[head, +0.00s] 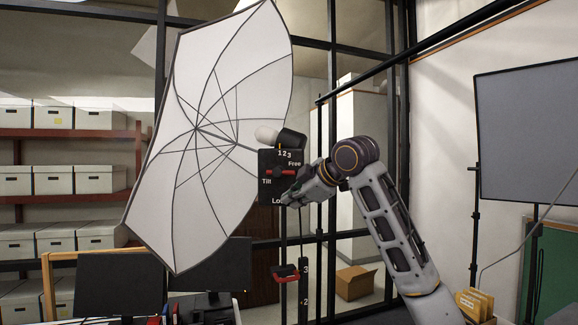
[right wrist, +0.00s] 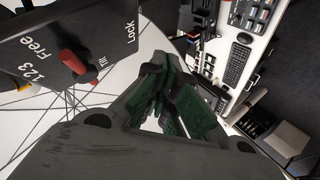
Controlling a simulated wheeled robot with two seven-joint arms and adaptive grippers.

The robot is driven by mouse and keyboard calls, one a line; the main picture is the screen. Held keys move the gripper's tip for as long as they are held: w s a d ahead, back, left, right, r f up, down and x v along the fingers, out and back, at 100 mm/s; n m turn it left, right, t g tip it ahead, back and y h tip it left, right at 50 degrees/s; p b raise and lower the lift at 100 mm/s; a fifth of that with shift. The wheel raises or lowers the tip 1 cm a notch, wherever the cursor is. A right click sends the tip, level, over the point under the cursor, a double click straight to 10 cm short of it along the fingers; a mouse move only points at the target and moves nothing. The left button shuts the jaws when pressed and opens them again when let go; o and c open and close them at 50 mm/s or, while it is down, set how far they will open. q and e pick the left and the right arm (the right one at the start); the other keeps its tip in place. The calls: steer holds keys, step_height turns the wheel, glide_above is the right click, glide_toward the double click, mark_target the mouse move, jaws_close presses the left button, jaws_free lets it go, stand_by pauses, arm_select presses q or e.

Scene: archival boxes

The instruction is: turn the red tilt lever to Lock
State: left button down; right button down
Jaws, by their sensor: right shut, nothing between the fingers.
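The black tilt plate (head: 270,187), marked Tilt, Free and Lock, is mounted in front of the white umbrella. Its red tilt lever (head: 281,172) lies about level, its right end just under the word Free and well above Lock. In the right wrist view the red lever (right wrist: 74,62) stands out from the plate (right wrist: 115,30), near the words Free and Tilt. My right gripper (head: 288,200) is at the plate's lower right corner, partly covering the word Lock. Its fingers (right wrist: 168,97) are shut and empty, apart from the lever. My left gripper is not in view.
The large white umbrella (head: 225,95) spreads behind and left of the plate. A stand below carries another red lever (head: 286,272) beside numbers. A grey panel (head: 530,135) stands at right. Shelves of archival boxes (head: 80,180) are at left. An open carton (head: 355,283) sits on the floor.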

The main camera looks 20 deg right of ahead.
steer(key=s+d+r+n, duration=0.1)
steer(key=s+r, duration=0.2)
steer(key=r, duration=0.4)
steer(key=s+d+r+n+t, duration=0.1)
steer(key=s+r, duration=0.2)
steer(key=r, duration=0.5)
steer(key=shift+s+y, duration=0.3)
steer(key=shift+s, duration=0.1)
steer(key=shift+w, duration=0.1)
steer(key=p, duration=0.4)
glide_toward(278, 171)
steer(key=w+a, duration=0.2)
steer(key=w, duration=0.1)
steer(key=shift+w+d+f, duration=0.15)
steer(key=shift+w+f, duration=0.05)
steer(key=shift+f, duration=0.3)
steer(key=shift+w+d+f, duration=0.15)
steer(key=shift+f, duration=0.4)
steer(key=shift+f, duration=0.1)
steer(key=shift+t+b, duration=0.3)
steer(key=shift+b, duration=0.05)
steer(key=shift+y, duration=0.4)
